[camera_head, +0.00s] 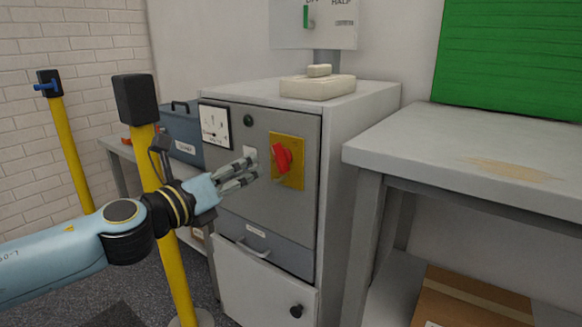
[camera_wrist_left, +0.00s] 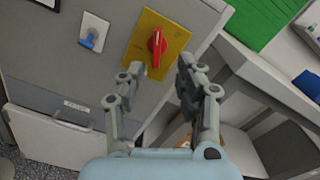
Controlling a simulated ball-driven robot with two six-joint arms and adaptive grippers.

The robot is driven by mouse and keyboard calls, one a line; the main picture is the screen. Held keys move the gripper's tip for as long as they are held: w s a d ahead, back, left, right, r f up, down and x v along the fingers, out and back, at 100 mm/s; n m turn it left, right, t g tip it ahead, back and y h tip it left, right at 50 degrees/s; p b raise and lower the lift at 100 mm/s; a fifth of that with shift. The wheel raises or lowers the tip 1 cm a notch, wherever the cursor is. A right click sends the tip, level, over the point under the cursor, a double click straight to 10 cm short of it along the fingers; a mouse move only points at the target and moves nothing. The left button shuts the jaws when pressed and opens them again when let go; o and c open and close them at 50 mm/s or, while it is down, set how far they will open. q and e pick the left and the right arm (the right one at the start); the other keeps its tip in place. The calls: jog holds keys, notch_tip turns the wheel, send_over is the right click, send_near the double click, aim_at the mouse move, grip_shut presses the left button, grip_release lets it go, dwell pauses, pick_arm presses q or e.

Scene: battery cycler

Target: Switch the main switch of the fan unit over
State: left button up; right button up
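The main switch is a red rotary knob (camera_head: 282,157) on a yellow plate (camera_head: 292,178) on the front of the grey cabinet, the fan unit (camera_head: 262,201). In the head view the knob looks tilted. My left gripper (camera_head: 256,170) is just left of the plate, in front of the panel. In the left wrist view the red knob (camera_wrist_left: 157,44) lies beyond and between the two fingertips (camera_wrist_left: 160,70). The fingers are spread, with nothing between them, and appear apart from the knob. My right gripper is in neither view.
A gauge (camera_head: 214,123) and a dark round button sit left on the panel. A small blue switch (camera_wrist_left: 92,38) is beside the yellow plate. Yellow posts (camera_head: 176,262) stand at left by my arm. A table (camera_head: 470,150) stands right of the cabinet.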

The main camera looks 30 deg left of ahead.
aim_at(277, 161)
pick_arm(q)
jog(key=shift+m, duration=0.4)
jog(key=w+p, duration=0.1)
jog(key=w, duration=0.2)
jog(key=w+f+p, duration=0.1)
jog(key=w, duration=0.2)
jog(key=w+p, duration=0.1)
jog(key=w, duration=0.2)
jog(key=shift+w+d+f, duration=0.1)
jog(key=shift+d+f, duration=0.1)
jog(key=shift+d, duration=0.15)
jog(key=shift+w+p, duration=0.3)
jog(key=shift+w, duration=0.2)
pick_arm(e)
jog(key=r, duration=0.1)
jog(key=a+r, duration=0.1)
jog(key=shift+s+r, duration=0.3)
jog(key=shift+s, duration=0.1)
pick_arm(q)
grip_shut()
